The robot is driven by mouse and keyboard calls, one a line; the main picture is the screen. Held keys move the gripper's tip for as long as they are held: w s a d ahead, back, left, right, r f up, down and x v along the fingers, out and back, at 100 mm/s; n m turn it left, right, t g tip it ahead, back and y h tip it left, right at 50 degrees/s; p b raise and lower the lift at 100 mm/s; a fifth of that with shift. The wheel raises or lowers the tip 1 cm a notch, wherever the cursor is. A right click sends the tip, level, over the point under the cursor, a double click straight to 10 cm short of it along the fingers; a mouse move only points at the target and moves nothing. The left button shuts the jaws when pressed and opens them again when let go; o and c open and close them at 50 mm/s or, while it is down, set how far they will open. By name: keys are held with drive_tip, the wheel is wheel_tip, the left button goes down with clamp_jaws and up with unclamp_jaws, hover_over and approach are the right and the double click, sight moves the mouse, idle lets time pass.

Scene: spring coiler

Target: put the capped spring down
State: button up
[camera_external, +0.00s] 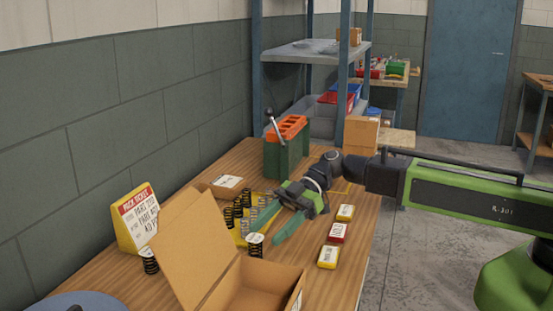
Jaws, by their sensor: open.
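Another black spring with a pale top (149,261) stands upright at the left, in front of the yellow pick ticket sign (137,218).
A yellow rack (238,238) with several dark springs is partly hidden behind my gripper. An open cardboard box (205,250) fills the front middle. Several small labelled boxes (337,233) line the right. A green machine with an orange top (287,150) stands at the back.

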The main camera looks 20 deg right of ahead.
sight(261, 238)
drive_tip(key=b+x, duration=0.1)
drive_tip(key=x, duration=0.4)
drive_tip(key=shift+s+a+r+b, duration=0.1)
drive_tip(key=shift+a+b, duration=0.05)
drive_tip(key=shift+b, duration=0.25)
clamp_jaws()
